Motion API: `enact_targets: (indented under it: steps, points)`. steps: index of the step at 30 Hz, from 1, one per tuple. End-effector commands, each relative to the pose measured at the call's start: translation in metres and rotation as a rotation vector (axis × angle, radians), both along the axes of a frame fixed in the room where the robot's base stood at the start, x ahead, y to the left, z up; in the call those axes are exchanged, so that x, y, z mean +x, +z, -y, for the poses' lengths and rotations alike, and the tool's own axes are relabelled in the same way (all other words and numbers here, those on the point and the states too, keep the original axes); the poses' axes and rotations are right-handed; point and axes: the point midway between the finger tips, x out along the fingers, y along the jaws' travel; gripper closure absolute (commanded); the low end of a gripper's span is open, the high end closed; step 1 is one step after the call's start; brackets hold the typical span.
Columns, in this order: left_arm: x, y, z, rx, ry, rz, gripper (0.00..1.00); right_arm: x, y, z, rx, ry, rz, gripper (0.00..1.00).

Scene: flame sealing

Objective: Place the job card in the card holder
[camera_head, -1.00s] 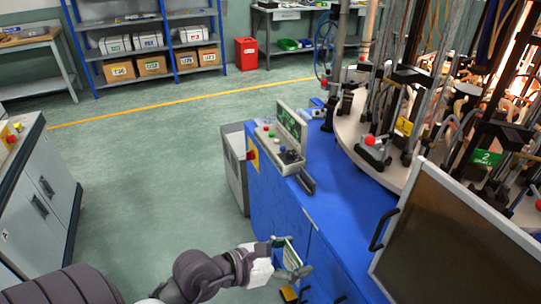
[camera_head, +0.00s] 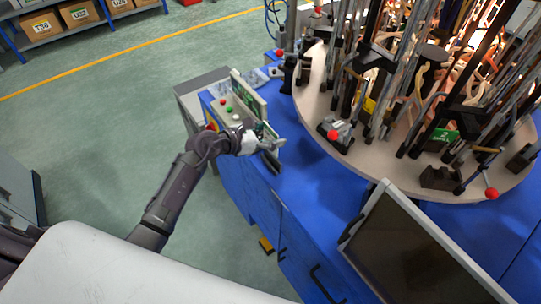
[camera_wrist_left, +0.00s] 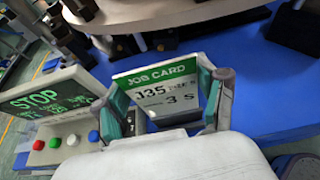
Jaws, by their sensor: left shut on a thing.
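The job card (camera_wrist_left: 160,92) is white with a green header and black print. My left gripper (camera_head: 271,143) is shut on it, with a finger at each side edge in the wrist view (camera_wrist_left: 168,104). In the head view the gripper is over the blue worktop (camera_head: 310,175), beside the control box, and mostly hides the card. A dark piece (camera_head: 267,163), likely the card holder, shows just below the gripper, partly covered. I cannot tell whether the card touches it. My right gripper is not in view.
The control box (camera_wrist_left: 62,140) with coloured buttons and a lit STOP display (camera_wrist_left: 45,97) is close to the gripper. A round turntable (camera_head: 325,100) with rods and clamps stands behind to the right. A dark framed screen (camera_head: 410,255) is at front right.

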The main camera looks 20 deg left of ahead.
Motion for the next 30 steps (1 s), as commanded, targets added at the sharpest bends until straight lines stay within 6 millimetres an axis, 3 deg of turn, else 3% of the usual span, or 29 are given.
enact_targets:
  steps: [1, 3, 10, 16, 29, 30]
  points:
    - [0.0, -0.02, 0.001, -0.002, 0.0, -0.001, 0.53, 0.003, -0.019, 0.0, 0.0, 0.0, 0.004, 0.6]
    - [0.0, -0.032, 0.001, -0.002, 0.0, -0.001, 0.53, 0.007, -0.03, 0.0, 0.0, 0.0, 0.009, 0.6]
    - [0.0, -0.047, 0.001, -0.001, 0.0, 0.0, 0.53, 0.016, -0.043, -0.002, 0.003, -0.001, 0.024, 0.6]
    - [0.0, -0.075, 0.0, -0.001, 0.001, -0.001, 0.53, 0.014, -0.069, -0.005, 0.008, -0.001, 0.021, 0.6]
    - [0.0, -0.08, 0.0, 0.001, 0.0, -0.001, 0.53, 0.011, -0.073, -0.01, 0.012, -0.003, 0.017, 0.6]
    - [0.0, -0.08, 0.0, 0.0, 0.0, 0.0, 0.27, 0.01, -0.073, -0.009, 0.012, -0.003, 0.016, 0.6]
